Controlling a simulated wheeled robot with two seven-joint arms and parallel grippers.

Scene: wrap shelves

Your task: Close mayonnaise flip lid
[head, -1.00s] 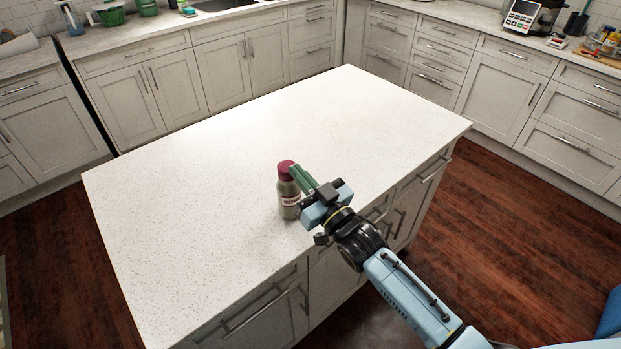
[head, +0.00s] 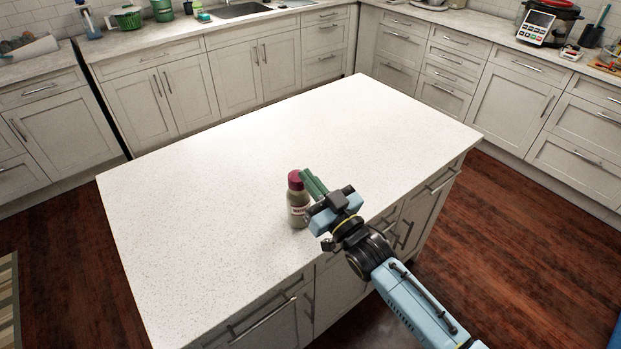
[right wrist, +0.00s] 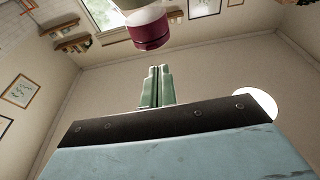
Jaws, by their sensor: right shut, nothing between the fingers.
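The mayonnaise bottle (head: 298,205) stands upright on the white island top, near its front edge. It has a greyish body with a label and a dark red lid (head: 295,180), which looks closed from here. The lid also shows at the top of the right wrist view (right wrist: 148,30). My right gripper (head: 306,174) is shut and empty, its green fingers just right of the lid and level with it. In the right wrist view the shut fingers (right wrist: 157,70) point toward the lid, with a small gap seeming to remain; I cannot tell contact. My left gripper is not in view.
The island top (head: 200,220) is otherwise bare, with free room left of and behind the bottle. Its front edge and drawers lie below my right arm.

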